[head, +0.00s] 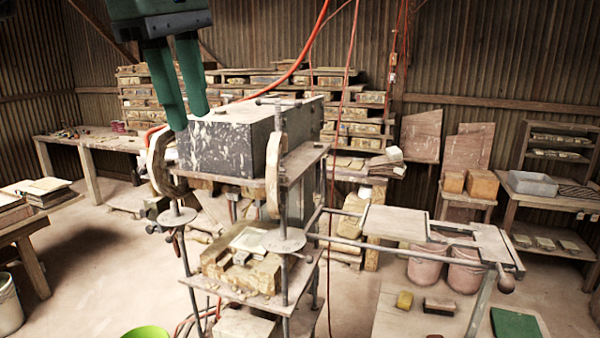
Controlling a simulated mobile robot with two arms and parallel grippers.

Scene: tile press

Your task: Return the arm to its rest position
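My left gripper (189,121) hangs in from the top left of the head view, with its two green fingers pointing down. The fingers stand apart with a narrow gap and nothing visible between them. The tips overlap in view the left end of the press's grey block; I cannot tell how far apart they are in depth. The tile press (284,240) stands in the middle, with a heavy grey block (228,146) on top and a stone-like mould (243,271) on its lower shelf. My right gripper is not in view.
A side frame with a flat board (395,222) and a round-ended handle (505,284) juts right from the press. Buckets (466,272) stand beneath it. Benches line the left and back. Red cords (346,100) hang behind. A lime-green bowl (146,332) shows at the bottom edge.

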